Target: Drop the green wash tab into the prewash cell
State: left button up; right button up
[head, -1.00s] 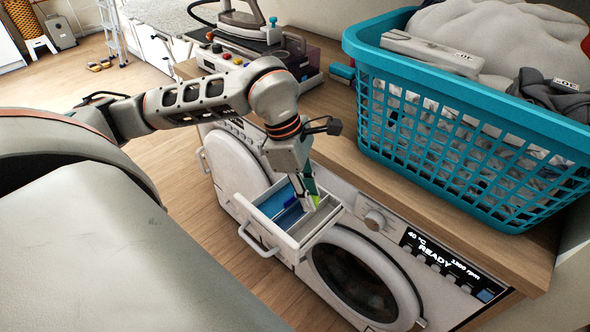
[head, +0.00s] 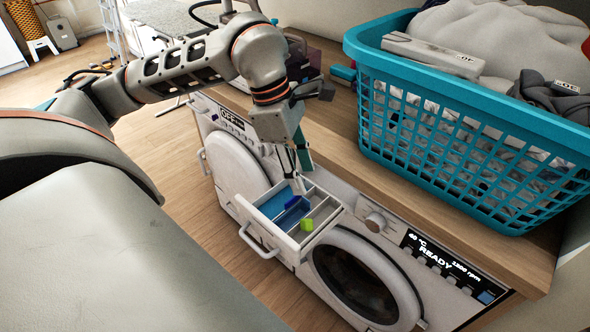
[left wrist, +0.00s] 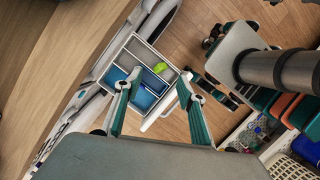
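The green wash tab (head: 307,225) rests in the open detergent drawer (head: 304,240), in the grey cell on the right side in the head view. It also shows in the left wrist view (left wrist: 159,68). A dark blue tab (head: 292,202) lies in the neighbouring blue-floored cell. No label tells me which cell is prewash. My left gripper (head: 298,172) is above the drawer, apart from the green tab, its fingers spread and empty. Both fingers (left wrist: 159,76) show apart in the left wrist view. My right gripper is not in view.
A teal laundry basket (head: 460,125) stands on the wooden worktop (head: 350,150) above the washing machine (head: 345,245), whose display reads READY. The drawer handle (head: 258,243) sticks out over the floor. A second white machine (head: 232,165) stands behind.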

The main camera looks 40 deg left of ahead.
pick_arm(q)
jog(key=v, duration=0.5)
jog(key=shift+s+f, duration=0.1)
dwell(0.4)
